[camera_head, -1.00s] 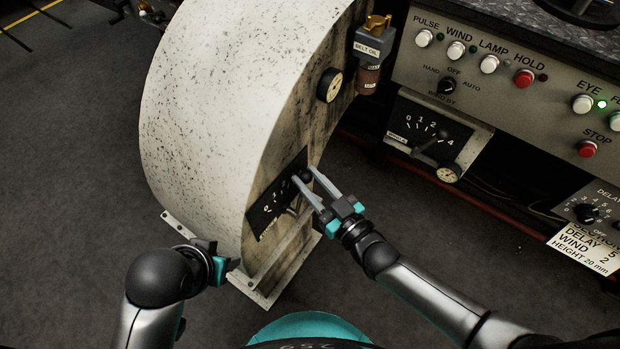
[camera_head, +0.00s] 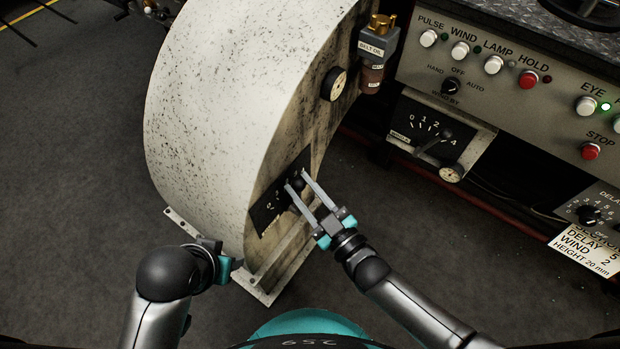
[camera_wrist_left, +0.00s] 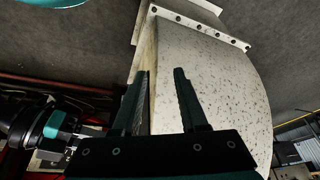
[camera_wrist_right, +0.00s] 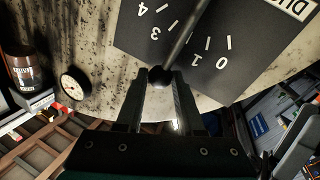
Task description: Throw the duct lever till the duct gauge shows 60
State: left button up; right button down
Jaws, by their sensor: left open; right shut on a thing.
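The duct lever has a black ball knob (camera_wrist_right: 159,77) on a thin rod and stands on a black plate (camera_wrist_right: 255,45) numbered 0 to 4. In the right wrist view the rod lies between the 1 and the 2. My right gripper (camera_head: 297,180) is shut on the knob, one finger on each side. The duct gauge, a small round white dial (camera_head: 334,84), sits higher on the speckled duct housing (camera_head: 225,110). It also shows in the right wrist view (camera_wrist_right: 74,84); its reading is too small to tell. My left gripper (camera_wrist_left: 163,75) is open and empty beside the housing.
A belt oil bottle (camera_head: 372,60) is fixed at the housing's upper right. The control panel (camera_head: 500,85) at right carries buttons and a second lever plate (camera_head: 440,130) with its own dial. Open floor (camera_head: 430,235) lies below the panel.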

jog(key=shift+s+a+f, duration=0.1)
jog(key=shift+s+a, duration=0.05)
jog(key=shift+s, duration=0.15)
jog(key=shift+n, duration=0.4)
pick_arm(q)
jog(key=shift+w+d+r, duration=0.1)
jog(key=shift+w+r, duration=0.05)
jog(key=shift+r, duration=0.25)
pick_arm(e)
jog(key=c, duration=0.5)
grip_release()
jog(key=shift+c, duration=0.2)
jog(key=shift+s, duration=0.2)
pick_arm(q)
notch_tip(320, 180, down, 6)
jog(key=s+p, duration=0.1)
jog(key=p, duration=0.2)
jog(key=shift+f+g, duration=0.25)
jog(key=shift+g, duration=0.15)
pick_arm(e)
jog(key=v, duration=1.5)
jog(key=shift+w+f, duration=0.1)
